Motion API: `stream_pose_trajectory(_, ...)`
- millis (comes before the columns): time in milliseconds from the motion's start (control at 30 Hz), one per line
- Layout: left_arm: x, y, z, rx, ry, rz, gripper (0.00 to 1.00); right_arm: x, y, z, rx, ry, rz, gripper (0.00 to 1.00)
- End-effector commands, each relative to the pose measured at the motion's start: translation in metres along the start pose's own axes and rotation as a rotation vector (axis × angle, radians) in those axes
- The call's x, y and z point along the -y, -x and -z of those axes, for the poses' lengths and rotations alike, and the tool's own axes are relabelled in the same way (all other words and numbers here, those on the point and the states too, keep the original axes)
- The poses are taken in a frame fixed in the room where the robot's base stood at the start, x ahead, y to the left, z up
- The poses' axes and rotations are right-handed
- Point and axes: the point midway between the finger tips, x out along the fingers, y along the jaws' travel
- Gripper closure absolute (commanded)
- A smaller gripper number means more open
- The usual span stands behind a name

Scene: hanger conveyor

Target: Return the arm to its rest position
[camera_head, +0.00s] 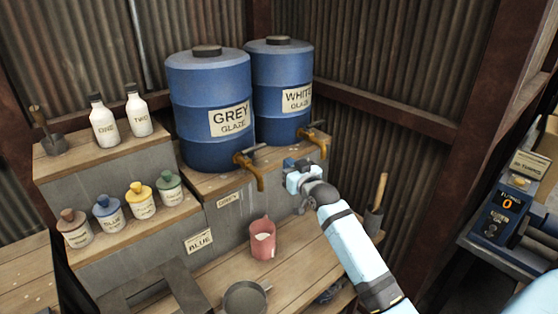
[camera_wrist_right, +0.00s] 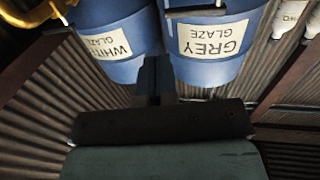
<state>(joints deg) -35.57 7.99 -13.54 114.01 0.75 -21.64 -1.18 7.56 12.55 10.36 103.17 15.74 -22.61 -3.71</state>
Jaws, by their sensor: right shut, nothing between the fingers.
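My right arm reaches in from the lower right in the head view. Its gripper (camera_head: 292,166) is in front of the blue barrels, close to the brass taps. The gripper is shut and empty. In the right wrist view the shut fingers (camera_wrist_right: 154,75) point toward the barrels, which appear upside down. The grey glaze barrel (camera_head: 208,110) stands at the left and the white glaze barrel (camera_head: 280,90) at the right, both on the raised shelf. My left gripper is not in view.
A pink jug (camera_head: 262,238) and a metal pan (camera_head: 244,298) are on the wooden bench below the taps. Small lidded jars (camera_head: 141,200) and white bottles (camera_head: 104,122) stand on the steps at left. A trowel (camera_head: 376,205) stands right of my arm. Machinery (camera_head: 506,215) is at far right.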

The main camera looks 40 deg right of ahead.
Motion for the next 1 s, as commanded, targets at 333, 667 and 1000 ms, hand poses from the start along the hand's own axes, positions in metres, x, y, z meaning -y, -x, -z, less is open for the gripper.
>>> stream_pose_trajectory(333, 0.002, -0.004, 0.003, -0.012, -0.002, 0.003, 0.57, -0.006, 0.032, 0.000, 0.001, 0.000, 0.000, 1.00)
stream_pose_trajectory(667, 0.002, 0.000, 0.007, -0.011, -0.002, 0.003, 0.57, 0.015, 0.050, -0.030, 0.061, 0.018, 0.031, 1.00)
stream_pose_trajectory(1000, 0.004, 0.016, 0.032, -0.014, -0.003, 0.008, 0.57, 0.136, 0.205, -0.175, 0.378, 0.092, 0.224, 1.00)
